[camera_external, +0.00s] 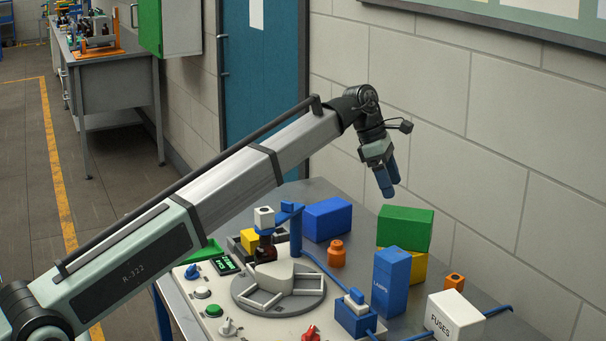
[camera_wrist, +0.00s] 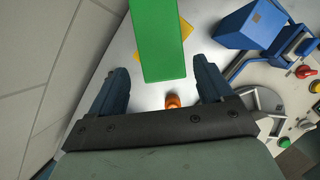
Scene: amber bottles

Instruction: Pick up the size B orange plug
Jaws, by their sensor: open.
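Two orange pieces stand on the grey table in the external view. One is a rounded, stepped orange plug (camera_external: 336,253) between the blue block and the round dial. The other is a small orange block with a dark hole (camera_external: 455,282) at the right. No size mark is readable on either. My gripper (camera_external: 388,191) is open and empty, high above the table near the wall. In the wrist view, my gripper (camera_wrist: 162,72) has its fingers spread wide. An orange plug (camera_wrist: 172,101) shows low between them, partly hidden by the gripper's dark bar.
A green block (camera_external: 405,228) rests on a yellow block (camera_external: 414,266), beside a tall blue LAMPS box (camera_external: 391,282). A blue block (camera_external: 327,219) stands behind the plug. A white FUSES box (camera_external: 454,315) is front right. A control panel (camera_external: 190,285) with a round dial lies left.

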